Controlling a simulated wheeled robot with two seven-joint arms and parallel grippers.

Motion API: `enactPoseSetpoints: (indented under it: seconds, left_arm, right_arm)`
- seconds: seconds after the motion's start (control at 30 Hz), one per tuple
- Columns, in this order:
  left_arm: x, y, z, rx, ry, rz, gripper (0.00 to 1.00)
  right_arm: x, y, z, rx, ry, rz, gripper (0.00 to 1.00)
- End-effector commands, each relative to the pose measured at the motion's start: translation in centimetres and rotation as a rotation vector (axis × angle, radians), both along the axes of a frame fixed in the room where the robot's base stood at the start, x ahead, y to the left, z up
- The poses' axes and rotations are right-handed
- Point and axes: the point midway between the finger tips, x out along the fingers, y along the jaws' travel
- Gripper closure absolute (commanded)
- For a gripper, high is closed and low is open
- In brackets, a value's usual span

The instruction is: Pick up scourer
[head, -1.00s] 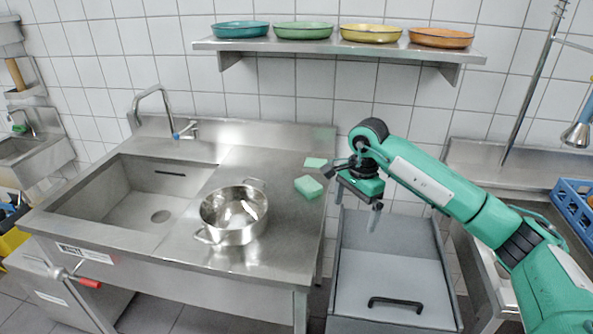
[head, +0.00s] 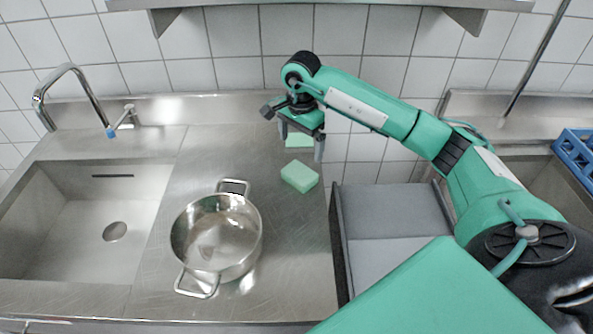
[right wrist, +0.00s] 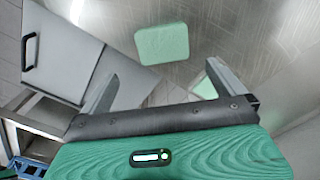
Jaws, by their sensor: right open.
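A light green scourer block (head: 299,176) lies on the steel counter, right of the pot. A second, flatter green piece (head: 298,141) lies behind it, partly hidden by my right gripper. My right gripper (head: 301,146) is open and empty, above the counter at the back, over the flat piece. In the right wrist view the block (right wrist: 162,44) lies ahead of the open fingers (right wrist: 158,88), apart from them. The flat piece (right wrist: 206,88) shows there beside the right-hand finger. My left gripper is not in view.
A steel pot (head: 217,238) with two handles stands on the counter left of the block. A sink (head: 80,215) is at the left. A grey cabinet with a handle (right wrist: 62,50) stands beyond the counter's right edge. A blue crate (head: 577,160) is at the far right.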

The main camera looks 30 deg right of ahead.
Motion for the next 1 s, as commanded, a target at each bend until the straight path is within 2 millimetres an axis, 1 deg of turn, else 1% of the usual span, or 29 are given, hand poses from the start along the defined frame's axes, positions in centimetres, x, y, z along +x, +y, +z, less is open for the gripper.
enactPoseSetpoints:
  seconds: [0.03, 0.1, 0.23, 0.4, 0.5, 0.67, 0.7, 0.8, 0.9, 1.0]
  left_arm:
    - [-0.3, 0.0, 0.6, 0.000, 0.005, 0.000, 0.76]
    - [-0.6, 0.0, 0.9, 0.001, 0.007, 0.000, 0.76]
    - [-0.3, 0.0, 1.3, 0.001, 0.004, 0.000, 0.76]
    - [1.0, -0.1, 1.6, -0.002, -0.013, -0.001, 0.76]
    - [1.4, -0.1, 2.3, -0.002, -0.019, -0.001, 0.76]
    - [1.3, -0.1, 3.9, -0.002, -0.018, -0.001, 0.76]
    - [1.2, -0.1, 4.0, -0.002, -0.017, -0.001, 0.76]
    - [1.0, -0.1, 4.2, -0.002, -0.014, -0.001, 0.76]
    - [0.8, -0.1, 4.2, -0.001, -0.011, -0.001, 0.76]
    - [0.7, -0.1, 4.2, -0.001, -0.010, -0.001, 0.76]
  right_arm:
    - [-0.1, 0.1, -1.0, 0.002, 0.006, 0.000, 0.00]
    - [-0.1, 0.0, -2.3, 0.002, 0.005, 0.000, 0.00]
    - [0.0, 0.1, -4.3, 0.002, 0.003, 0.000, 0.00]
    - [0.0, 0.0, -5.4, 0.001, 0.000, 0.000, 0.00]
    - [0.1, 0.0, -6.1, 0.001, 0.003, -0.001, 0.00]
    - [0.3, -0.1, -8.1, 0.002, 0.005, -0.001, 0.00]
    - [0.3, -0.1, -8.8, 0.002, 0.005, -0.001, 0.00]
    - [0.4, -0.1, -10.0, 0.003, 0.002, 0.000, 0.00]
    - [0.4, -0.1, -10.5, 0.001, 0.000, 0.000, 0.00]
    - [0.4, -0.2, -10.6, 0.000, 0.000, 0.000, 0.00]
